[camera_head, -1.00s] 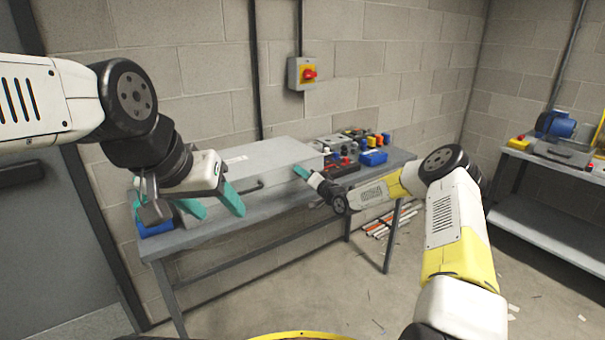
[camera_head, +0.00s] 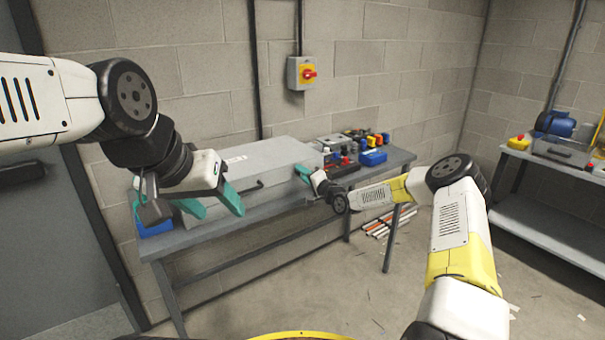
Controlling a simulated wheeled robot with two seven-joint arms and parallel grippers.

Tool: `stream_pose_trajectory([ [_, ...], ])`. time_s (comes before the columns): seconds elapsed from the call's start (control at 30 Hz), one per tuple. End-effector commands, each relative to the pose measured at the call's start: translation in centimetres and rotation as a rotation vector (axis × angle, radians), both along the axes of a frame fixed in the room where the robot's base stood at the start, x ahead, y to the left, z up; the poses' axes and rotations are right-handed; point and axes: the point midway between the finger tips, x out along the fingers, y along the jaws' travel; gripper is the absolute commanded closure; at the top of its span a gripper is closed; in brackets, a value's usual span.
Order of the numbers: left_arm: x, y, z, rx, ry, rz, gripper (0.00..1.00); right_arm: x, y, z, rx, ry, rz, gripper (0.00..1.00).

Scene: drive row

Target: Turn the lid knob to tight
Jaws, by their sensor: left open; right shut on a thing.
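A large grey case with a flat lid (camera_head: 240,157) lies on the workbench and has a dark handle on its front. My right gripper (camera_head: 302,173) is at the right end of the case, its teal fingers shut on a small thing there. That thing is probably the lid knob, but the fingers hide it and its turn position cannot be seen. My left gripper (camera_head: 217,208) is open and empty, in front of the left part of the case, with its teal fingers apart.
The grey workbench (camera_head: 225,228) stands against the block wall. A blue bin (camera_head: 373,158) and several small coloured parts are at its right end. A blue box (camera_head: 155,228) is at its left end. A red-and-yellow switch (camera_head: 309,74) is on the wall. Another bench (camera_head: 555,222) stands right.

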Motion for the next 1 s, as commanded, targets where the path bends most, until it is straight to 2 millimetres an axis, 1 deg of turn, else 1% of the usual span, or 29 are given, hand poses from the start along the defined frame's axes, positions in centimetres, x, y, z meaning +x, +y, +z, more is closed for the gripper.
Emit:
stream_pose_trajectory([
  [0.17,0.0,0.0,0.0,0.0,0.0,0.0,0.45,-0.1,0.0,-0.2,-0.002,0.004,0.001,1.0],
  [0.2,0.0,0.0,0.0,0.0,0.0,0.0,0.45,-0.1,0.0,-0.2,-0.002,0.004,0.001,0.66],
  [0.27,0.0,0.0,0.0,0.0,0.0,0.0,0.45,-0.1,0.0,-0.2,-0.002,0.003,0.001,0.54],
  [0.3,0.0,0.0,0.0,0.0,0.0,0.0,0.45,-0.1,0.0,-0.2,-0.003,0.002,0.001,0.52],
  [0.57,0.0,0.0,0.0,0.0,0.0,0.0,0.45,0.0,0.0,-0.1,-0.002,0.001,0.001,0.52],
  [0.67,0.0,0.0,0.0,0.0,0.0,0.0,0.45,-0.4,-0.4,0.0,-0.002,0.0,0.0,0.52],
  [0.77,0.0,0.0,0.0,0.0,0.0,0.0,0.45,-1.5,-1.2,-0.1,-0.003,0.001,-0.001,0.52],
  [1.0,0.0,0.0,0.0,0.0,0.0,0.0,0.45,-4.9,-3.4,-0.1,-0.002,0.002,-0.001,0.52],
])
